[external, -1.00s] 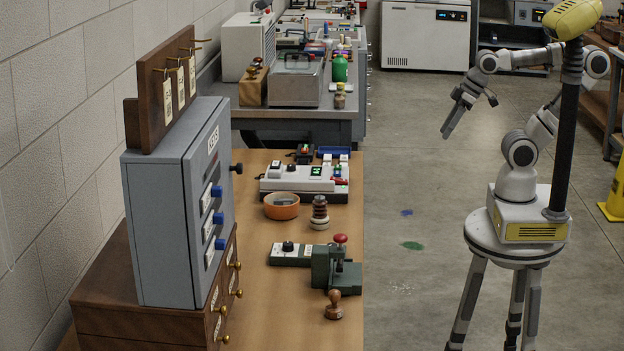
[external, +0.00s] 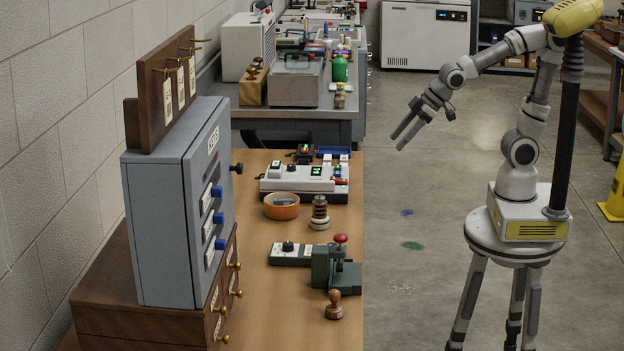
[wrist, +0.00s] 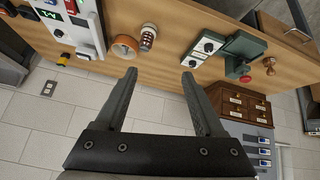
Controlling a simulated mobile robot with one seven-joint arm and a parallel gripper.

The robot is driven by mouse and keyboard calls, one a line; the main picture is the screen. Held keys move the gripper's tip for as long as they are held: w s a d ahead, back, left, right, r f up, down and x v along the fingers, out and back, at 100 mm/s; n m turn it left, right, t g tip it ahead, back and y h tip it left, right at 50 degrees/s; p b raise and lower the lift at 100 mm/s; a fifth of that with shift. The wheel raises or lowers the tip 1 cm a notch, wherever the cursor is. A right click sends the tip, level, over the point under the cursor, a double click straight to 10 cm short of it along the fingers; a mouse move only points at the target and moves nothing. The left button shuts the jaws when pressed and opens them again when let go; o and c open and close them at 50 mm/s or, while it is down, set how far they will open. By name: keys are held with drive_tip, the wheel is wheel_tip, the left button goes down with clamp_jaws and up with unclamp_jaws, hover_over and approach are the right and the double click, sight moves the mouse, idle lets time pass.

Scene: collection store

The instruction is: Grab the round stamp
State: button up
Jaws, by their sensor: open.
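The round stamp (external: 334,305) has a brown wooden knob handle and stands upright near the front right of the wooden table, beside a green press. It also shows in the wrist view (wrist: 269,66), at the right beyond the red-knobbed press. My gripper (external: 397,143) is open and empty, in the air to the right of the table and well apart from the stamp. In the wrist view my gripper (wrist: 158,75) has both fingers spread, with nothing between them.
The green press (external: 335,268) with a red knob stands just behind the stamp. A dark stacked cylinder (external: 319,212), an orange bowl (external: 282,206) and a white device (external: 304,181) stand farther back. A grey key cabinet (external: 165,220) rises at left on wooden drawers (external: 150,320).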

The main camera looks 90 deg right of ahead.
drive_tip(key=w+a+f+n+y, duration=0.2)
drive_tip(key=w+a+f, duration=0.2)
drive_tip(key=w+a, duration=0.3)
drive_tip(key=n+y+p, duration=0.1)
drive_tip(key=n+y, duration=0.2)
drive_tip(key=y, duration=0.6)
approach(332, 301)
drive_tip(key=b+x, duration=0.1)
drive_tip(key=x, duration=1)
drive_tip(key=shift+w+a, duration=0.25)
drive_tip(key=shift+a, duration=0.05)
clamp_jaws()
